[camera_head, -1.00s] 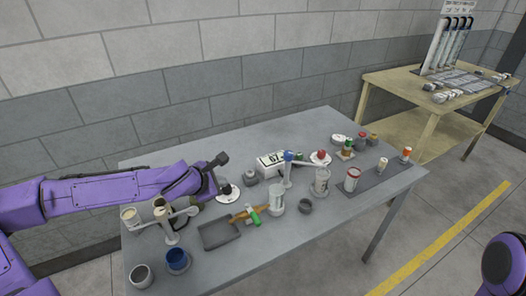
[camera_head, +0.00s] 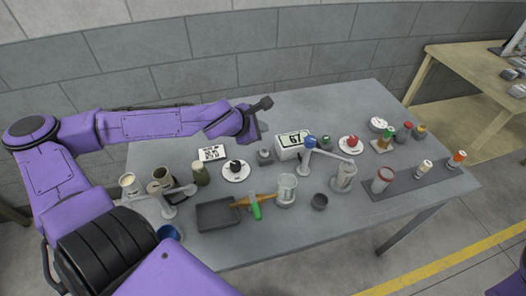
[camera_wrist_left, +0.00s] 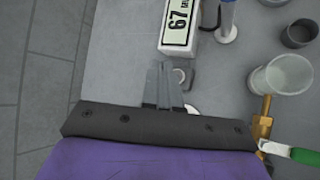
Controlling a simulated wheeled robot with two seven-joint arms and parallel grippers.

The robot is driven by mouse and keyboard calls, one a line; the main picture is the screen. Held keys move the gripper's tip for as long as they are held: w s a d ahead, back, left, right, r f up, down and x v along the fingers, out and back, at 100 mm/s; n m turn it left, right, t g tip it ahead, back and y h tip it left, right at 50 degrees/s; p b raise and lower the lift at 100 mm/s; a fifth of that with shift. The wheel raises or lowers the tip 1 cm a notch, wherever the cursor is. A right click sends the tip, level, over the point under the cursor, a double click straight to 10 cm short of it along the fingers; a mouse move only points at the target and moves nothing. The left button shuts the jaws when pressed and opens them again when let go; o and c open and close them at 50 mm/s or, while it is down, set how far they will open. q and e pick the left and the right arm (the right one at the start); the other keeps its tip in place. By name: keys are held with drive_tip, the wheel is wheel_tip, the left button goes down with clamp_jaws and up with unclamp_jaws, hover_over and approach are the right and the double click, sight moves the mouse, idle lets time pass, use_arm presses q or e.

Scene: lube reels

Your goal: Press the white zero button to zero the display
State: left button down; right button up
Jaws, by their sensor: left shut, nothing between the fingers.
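The white display box (camera_head: 292,143) stands near the back middle of the table and reads 67. It also shows at the top of the left wrist view (camera_wrist_left: 180,25). Just left of its front is a small grey piece with a pale round top (camera_head: 264,157), which looks like the zero button. In the left wrist view this round top (camera_wrist_left: 180,75) is partly hidden by my fingers. My left gripper (camera_wrist_left: 163,70) is shut and empty, its tips beside the round top; I cannot tell whether they touch. In the head view the gripper (camera_head: 256,132) is above the table behind the button.
A white saucer with a dark knob (camera_head: 236,171) lies left of the button. A blue-topped stand (camera_head: 307,158), a clear beaker (camera_head: 287,190) and a grey tray (camera_head: 218,215) are in front. Several jars stand to the right.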

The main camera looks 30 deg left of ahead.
use_arm(q)
drive_tip(key=f, duration=0.1)
drive_tip(key=b, duration=0.5)
hover_over(263, 152)
drive_tip(key=w, duration=0.1)
drive_tip(key=shift+g, duration=0.3)
wheel_tip(263, 152, down, 6)
drive_tip(key=shift+w+r, duration=0.1)
drive_tip(key=s+f+b, duration=0.2)
drive_tip(key=b, duration=0.1)
drive_tip(key=shift+f, duration=0.25)
drive_tip(key=shift+w+f, duration=0.3)
drive_tip(key=shift+w, duration=0.25)
drive_tip(key=shift+s+r, duration=0.15)
drive_tip(key=shift+s, duration=0.15)
drive_tip(key=shift+w, duration=0.1)
use_arm(e)
wheel_tip(263, 152, down, 9)
drive_tip(key=w, duration=0.1)
drive_tip(key=shift+r, duration=0.15)
drive_tip(key=shift+w, duration=0.15)
use_arm(q)
drive_tip(key=shift+f, duration=0.2)
drive_tip(key=shift+f, duration=0.3)
use_arm(e)
drive_tip(key=shift+f, duration=0.2)
